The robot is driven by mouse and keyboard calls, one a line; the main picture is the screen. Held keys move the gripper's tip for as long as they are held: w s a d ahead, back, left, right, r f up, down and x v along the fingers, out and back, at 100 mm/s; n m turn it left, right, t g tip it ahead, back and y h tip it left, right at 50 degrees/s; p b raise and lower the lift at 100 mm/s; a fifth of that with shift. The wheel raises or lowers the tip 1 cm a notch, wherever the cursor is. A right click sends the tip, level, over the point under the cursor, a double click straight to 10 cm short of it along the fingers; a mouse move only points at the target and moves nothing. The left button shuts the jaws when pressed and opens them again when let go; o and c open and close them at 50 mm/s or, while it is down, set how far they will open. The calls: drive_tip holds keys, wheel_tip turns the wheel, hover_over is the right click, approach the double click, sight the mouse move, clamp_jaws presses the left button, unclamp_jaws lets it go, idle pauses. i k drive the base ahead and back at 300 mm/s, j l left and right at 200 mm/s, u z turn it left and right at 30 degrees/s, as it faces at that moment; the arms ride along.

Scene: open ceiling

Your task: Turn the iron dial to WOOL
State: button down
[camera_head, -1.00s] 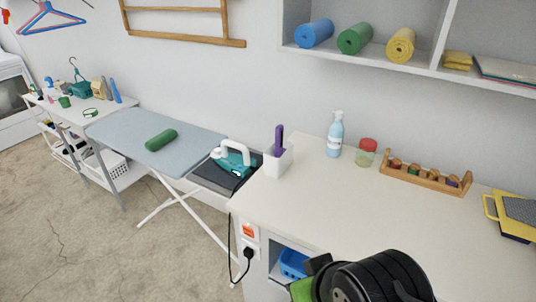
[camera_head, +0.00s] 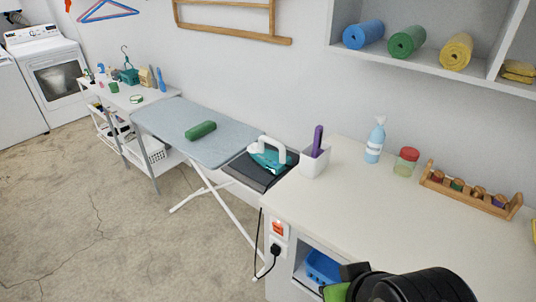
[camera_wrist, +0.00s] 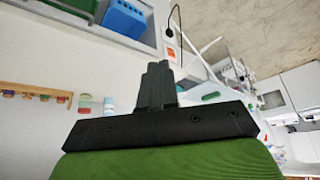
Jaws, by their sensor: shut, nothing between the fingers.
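The iron (camera_head: 270,153), teal with a white handle, rests on a dark pad at the right end of the ironing board (camera_head: 212,146) in the head view. Its dial is too small to make out. My gripper (camera_wrist: 158,66) shows in the wrist view with its fingers together and nothing between them. In the head view, part of my arm shows at the bottom right, well away from the iron. The iron cannot be made out clearly in the wrist view.
A green roll (camera_head: 200,131) lies on the ironing board. The white counter (camera_head: 345,215) holds a white holder (camera_head: 314,162), a spray bottle (camera_head: 376,140), a red-lidded jar (camera_head: 406,162) and a spool rack (camera_head: 470,190). A switch and plug (camera_head: 278,235) are on the counter's side. The floor at left is clear.

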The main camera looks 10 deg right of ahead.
sight(253, 146)
drive_tip(key=i+j+z, duration=0.25)
drive_tip(key=j, duration=0.45)
drive_tip(key=i+j+z, duration=0.1)
drive_tip(key=j+z, duration=0.15)
drive_tip(key=j, duration=0.45)
drive_tip(key=j+z, duration=0.3)
drive_tip(key=j, duration=0.4)
drive_tip(key=i+j+z, duration=0.2)
drive_tip(key=i+j, duration=0.15)
drive_tip(key=i+j+z, duration=0.4)
drive_tip(key=i+j, duration=0.15)
drive_tip(key=j, duration=0.3)
drive_tip(key=i+j+z, duration=0.2)
drive_tip(key=i, duration=0.1)
